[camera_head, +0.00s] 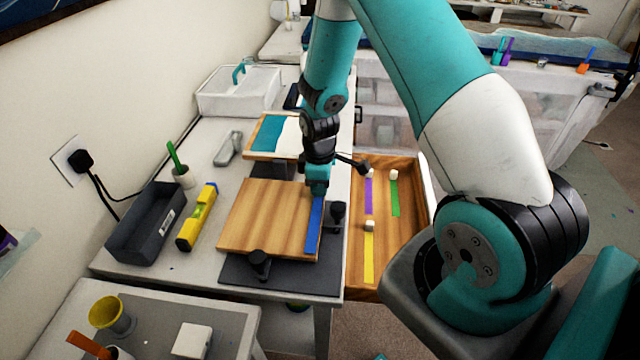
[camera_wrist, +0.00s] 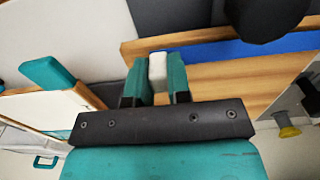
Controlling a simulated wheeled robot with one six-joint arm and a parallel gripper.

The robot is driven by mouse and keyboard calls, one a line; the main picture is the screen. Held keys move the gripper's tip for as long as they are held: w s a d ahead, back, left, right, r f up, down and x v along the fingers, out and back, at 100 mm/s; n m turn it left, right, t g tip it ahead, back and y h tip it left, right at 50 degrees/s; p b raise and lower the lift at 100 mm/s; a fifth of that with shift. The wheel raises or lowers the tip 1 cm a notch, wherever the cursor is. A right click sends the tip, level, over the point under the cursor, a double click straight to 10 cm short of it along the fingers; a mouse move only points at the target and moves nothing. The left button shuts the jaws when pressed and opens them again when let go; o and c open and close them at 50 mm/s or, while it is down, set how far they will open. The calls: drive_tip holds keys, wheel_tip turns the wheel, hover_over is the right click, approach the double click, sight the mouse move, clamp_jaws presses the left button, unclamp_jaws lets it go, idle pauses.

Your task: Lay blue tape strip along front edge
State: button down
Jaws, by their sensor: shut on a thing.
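The blue tape strip (camera_head: 315,225) runs along the right-hand edge of the wooden board (camera_head: 262,215) in the head view. In the wrist view the blue strip (camera_wrist: 280,44) also follows the board's edge. My gripper (camera_head: 318,188) is at the far end of the strip. In the wrist view my gripper (camera_wrist: 157,78) has its teal fingers shut on the strip's white end block (camera_wrist: 157,66). The strip looks flat along the edge, but I cannot tell whether it touches the board along its whole length.
Black clamps (camera_head: 259,263) stand at the board's near edge and right side, on a dark mat (camera_head: 280,280). A wooden drawer (camera_head: 395,270) to the right holds purple, green and yellow strips. A yellow level (camera_head: 197,217) and dark bin (camera_head: 146,225) are left; a panel (camera_head: 265,154) lies behind.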

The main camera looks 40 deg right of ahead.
drive_tip(key=shift+f, duration=0.25)
idle(0.3)
drive_tip(key=shift+c, duration=1.7)
unclamp_jaws()
drive_tip(key=shift+r, duration=0.15)
drive_tip(key=shift+r+p, duration=2.1)
drive_tip(key=shift+r, duration=0.85)
